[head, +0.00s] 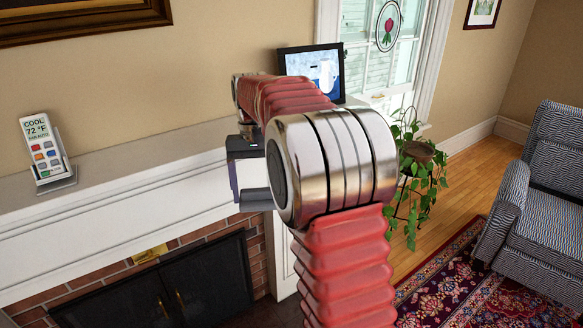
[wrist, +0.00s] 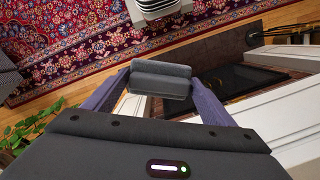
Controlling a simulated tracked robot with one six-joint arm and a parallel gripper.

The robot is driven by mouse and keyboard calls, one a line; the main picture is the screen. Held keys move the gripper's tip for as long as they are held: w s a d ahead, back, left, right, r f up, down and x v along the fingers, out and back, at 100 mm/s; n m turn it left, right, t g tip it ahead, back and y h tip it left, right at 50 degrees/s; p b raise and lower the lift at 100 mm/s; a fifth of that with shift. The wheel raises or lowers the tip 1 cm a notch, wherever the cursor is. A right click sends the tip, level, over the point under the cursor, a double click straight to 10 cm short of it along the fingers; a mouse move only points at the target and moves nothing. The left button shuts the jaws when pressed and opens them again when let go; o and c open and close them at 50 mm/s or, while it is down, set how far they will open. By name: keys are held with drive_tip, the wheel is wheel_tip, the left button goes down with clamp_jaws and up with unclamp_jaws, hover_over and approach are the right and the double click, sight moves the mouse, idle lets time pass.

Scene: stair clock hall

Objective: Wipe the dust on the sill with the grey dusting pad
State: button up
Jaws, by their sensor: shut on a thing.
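My gripper (wrist: 160,84) is shut on the grey dusting pad (wrist: 160,70), which sits crosswise between the two purple fingers in the wrist view. In the head view the pad (head: 256,199) shows below the gripper, left of my arm's big metal joint and in front of the mantel. The window sill (head: 424,127) is at the back right, mostly hidden behind my arm and the plant. I can make out no dust on it.
A white mantel (head: 120,180) runs along the left wall above a dark fireplace (head: 160,295). A remote in a holder (head: 48,155) stands on it. A framed screen (head: 314,72) stands near the window. A potted plant (head: 418,152) and a patterned armchair (head: 545,200) are to the right.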

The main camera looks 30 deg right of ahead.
drive_tip(key=w+a+f+n, duration=0.2)
drive_tip(key=a+f+n, duration=0.3)
drive_tip(key=a+f, duration=0.5)
drive_tip(key=a, duration=0.3)
drive_tip(key=shift+w+a+f+h, duration=0.15)
drive_tip(key=shift+w+h, duration=0.15)
drive_tip(key=shift+w, duration=0.1)
